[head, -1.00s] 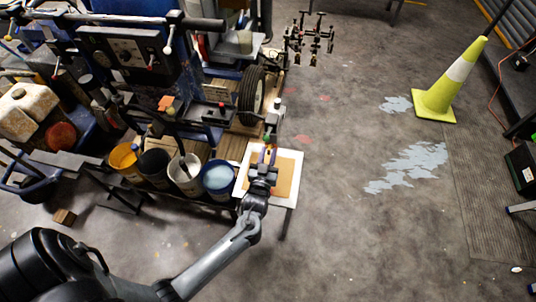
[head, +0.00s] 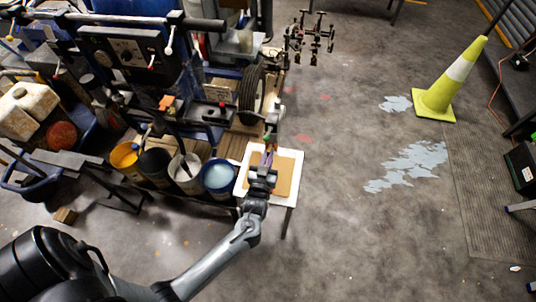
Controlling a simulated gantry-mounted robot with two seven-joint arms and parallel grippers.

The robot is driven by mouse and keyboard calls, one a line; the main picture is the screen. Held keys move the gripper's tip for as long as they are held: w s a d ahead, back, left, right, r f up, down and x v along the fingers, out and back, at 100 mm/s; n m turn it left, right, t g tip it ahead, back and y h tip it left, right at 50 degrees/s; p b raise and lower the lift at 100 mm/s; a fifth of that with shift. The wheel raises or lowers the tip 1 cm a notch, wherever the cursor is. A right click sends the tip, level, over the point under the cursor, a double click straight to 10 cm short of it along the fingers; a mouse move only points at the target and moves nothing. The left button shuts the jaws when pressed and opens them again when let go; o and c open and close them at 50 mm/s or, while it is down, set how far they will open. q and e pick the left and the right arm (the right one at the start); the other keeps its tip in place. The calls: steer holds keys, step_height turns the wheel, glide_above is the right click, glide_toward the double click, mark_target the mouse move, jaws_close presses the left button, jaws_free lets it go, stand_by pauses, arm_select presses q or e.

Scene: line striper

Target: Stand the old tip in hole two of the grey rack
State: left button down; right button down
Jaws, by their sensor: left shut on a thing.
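My left gripper (head: 268,156) is over the far part of a white-edged board, just in front of a small grey-green fitting (head: 272,118) on the machine's side. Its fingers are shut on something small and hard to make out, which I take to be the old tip. Whether that piece still touches the fitting I cannot tell. I cannot pick out the grey rack or its holes for certain at this size. My right gripper is not in view.
The white board (head: 297,164) has a tan sheet on it. Blue (head: 218,190), white (head: 183,186), dark and orange pails stand left of it. A black tyre (head: 250,97) is behind. A yellow cone (head: 447,92) stands on open floor at right.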

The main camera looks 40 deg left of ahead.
arm_select(q)
steer(key=shift+s+d, duration=0.15)
steer(key=shift+s, duration=0.1)
steer(key=shift+p+v, duration=0.75)
steer(key=shift+v, duration=0.3)
steer(key=shift+p+v, duration=0.45)
steer(key=shift+v, duration=0.5)
steer(key=shift+s+d, duration=0.1)
steer(key=shift+s, duration=0.1)
